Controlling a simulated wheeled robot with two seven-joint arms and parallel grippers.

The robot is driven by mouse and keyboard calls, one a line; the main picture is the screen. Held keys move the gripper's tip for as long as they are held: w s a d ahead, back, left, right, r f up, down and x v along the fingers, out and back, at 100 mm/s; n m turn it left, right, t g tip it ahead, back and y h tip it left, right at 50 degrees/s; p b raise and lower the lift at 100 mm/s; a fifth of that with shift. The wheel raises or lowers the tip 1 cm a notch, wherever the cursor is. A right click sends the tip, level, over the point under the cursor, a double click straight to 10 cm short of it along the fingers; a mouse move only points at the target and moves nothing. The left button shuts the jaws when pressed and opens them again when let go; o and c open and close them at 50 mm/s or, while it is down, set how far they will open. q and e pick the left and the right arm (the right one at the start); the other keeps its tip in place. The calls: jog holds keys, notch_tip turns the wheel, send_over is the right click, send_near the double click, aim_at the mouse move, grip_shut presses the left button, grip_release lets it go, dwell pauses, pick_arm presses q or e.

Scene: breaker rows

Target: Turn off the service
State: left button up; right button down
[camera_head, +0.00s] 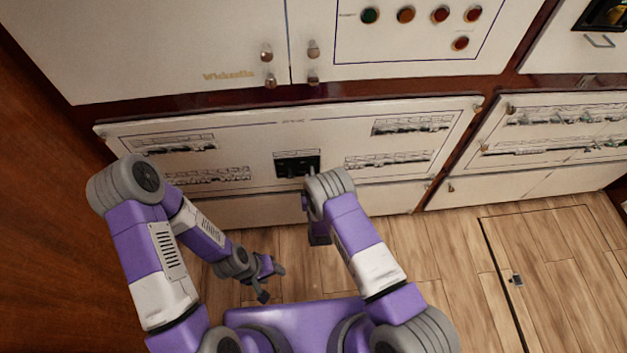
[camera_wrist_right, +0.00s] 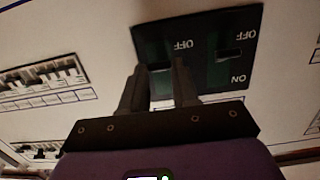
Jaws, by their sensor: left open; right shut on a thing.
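A dark green-black switch plate (camera_head: 297,160) sits in the middle of the lower white breaker panel. In the right wrist view the plate (camera_wrist_right: 205,22) appears upside down, with OFF and ON lettering and two switches. My right gripper (camera_wrist_right: 160,68) is shut on the left switch handle (camera_wrist_right: 160,67) in that view, which its fingers partly hide. The other switch handle (camera_wrist_right: 229,54) is free, between its OFF and ON labels. In the head view my right wrist hides most of that hand. My left gripper (camera_head: 268,281) is open and empty, low above the floor.
Rows of small breakers (camera_head: 411,126) lie on both sides of the plate. Above are a cabinet with round knobs (camera_head: 267,56) and colored buttons (camera_head: 406,14). Another breaker panel (camera_head: 560,125) stands at right.

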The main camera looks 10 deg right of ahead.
jog(key=shift+w+f+t, duration=0.1)
jog(key=shift+f+t, duration=0.1)
jog(key=shift+t, duration=0.2)
jog(key=c, duration=0.8)
grip_release()
jog(key=shift+c, duration=0.2)
jog(key=s+p, duration=0.2)
jog(key=s, duration=0.5)
jog(key=shift+s+r+p, duration=0.15)
jog(key=shift+s+p, duration=0.15)
